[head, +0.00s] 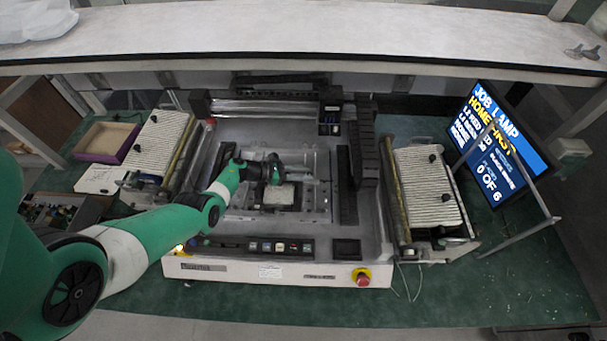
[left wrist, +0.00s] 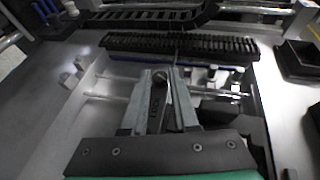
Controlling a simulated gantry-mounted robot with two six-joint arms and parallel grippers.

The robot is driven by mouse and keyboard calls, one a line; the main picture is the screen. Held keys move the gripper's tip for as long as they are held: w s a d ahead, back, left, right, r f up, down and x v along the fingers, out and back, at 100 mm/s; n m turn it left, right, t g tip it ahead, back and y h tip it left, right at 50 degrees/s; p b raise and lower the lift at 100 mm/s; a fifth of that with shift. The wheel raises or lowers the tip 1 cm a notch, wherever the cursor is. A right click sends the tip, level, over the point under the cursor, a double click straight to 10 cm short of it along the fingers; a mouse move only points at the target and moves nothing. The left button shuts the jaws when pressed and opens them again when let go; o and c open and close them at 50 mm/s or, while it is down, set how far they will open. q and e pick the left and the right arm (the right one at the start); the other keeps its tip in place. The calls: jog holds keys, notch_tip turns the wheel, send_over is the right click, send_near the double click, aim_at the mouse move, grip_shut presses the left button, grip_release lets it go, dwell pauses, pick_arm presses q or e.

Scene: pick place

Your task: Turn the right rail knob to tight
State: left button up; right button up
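My left gripper (head: 272,172) is over the middle of the machine bed, beside a small light block, in the head view. In the left wrist view its two grey fingers (left wrist: 162,78) point away from the camera. A narrow grey lever-like piece with a rounded end (left wrist: 157,100) shows between them. The fingers lie close along both its sides; I cannot tell whether they press on it. Black knobs stand on the ribbed plate at the right (head: 420,185). No readable label marks any knob as the right rail knob. My right gripper is not in view.
The machine (head: 300,266) fills the middle of the green table, with a red button (head: 361,277) at its front. A screen (head: 496,140) stands at the right. A shelf (head: 300,30) spans the back. An open box (head: 106,141) is at the left.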

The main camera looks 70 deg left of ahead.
pick_arm(q)
jog(key=o, duration=0.4)
jog(key=shift+s+a+r, duration=0.1)
jog(key=shift+s+r, duration=0.05)
jog(key=shift+s, duration=0.1)
jog(key=p+v, duration=0.3)
jog(key=v, duration=0.8)
jog(key=shift+p, duration=0.4)
